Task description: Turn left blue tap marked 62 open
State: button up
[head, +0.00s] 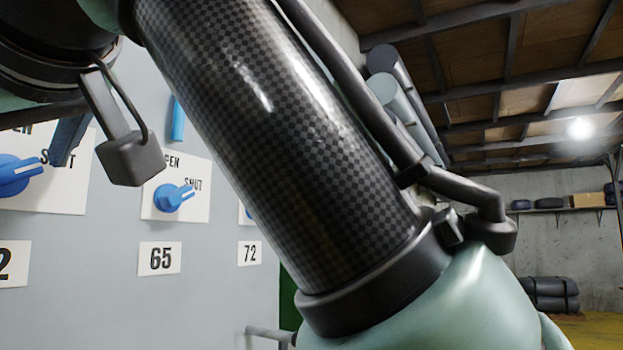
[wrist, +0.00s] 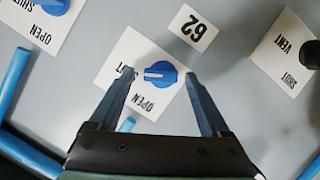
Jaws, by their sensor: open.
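The blue tap (wrist: 160,74) is a round knob with a white pointer line on a white OPEN/SHUT plate (wrist: 135,52), beside a 62 label (wrist: 194,28). Its pointer is turned toward the word SHUT. My gripper (wrist: 159,74) is open, with one fingertip on each side of the knob and a visible gap on both sides. Its depth relative to the knob is hard to tell. In the head view a blue tap (head: 14,176) shows at the left edge, above a label cut off to "2" (head: 8,264). One grey-blue finger (head: 68,139) hangs beside it.
A second blue tap (head: 173,198) sits above a 65 label (head: 160,258), with a 72 label (head: 249,253) farther right. In the wrist view, a dark VENT knob (wrist: 311,54), another blue tap (wrist: 54,5) and a blue pipe (wrist: 13,80) are nearby. My arm covers much of the head view.

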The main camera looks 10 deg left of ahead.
grip_shut()
dwell(0.4)
jog(key=shift+s, duration=0.1)
jog(key=n+t+b, duration=0.1)
jog(key=n, duration=0.1)
jog(key=n+t+b, duration=0.1)
jog(key=n, duration=0.1)
jog(key=shift+s+a+f+t, duration=0.1)
jog(key=shift+s+f+t, duration=0.1)
jog(key=shift+t, duration=0.1)
jog(key=n+t+b, duration=0.1)
jog(key=n, duration=0.2)
jog(key=shift+s, duration=0.1)
jog(key=shift+n+t+y+b, duration=0.5)
jog(key=shift+n+t, duration=0.1)
jog(key=shift+n, duration=0.6)
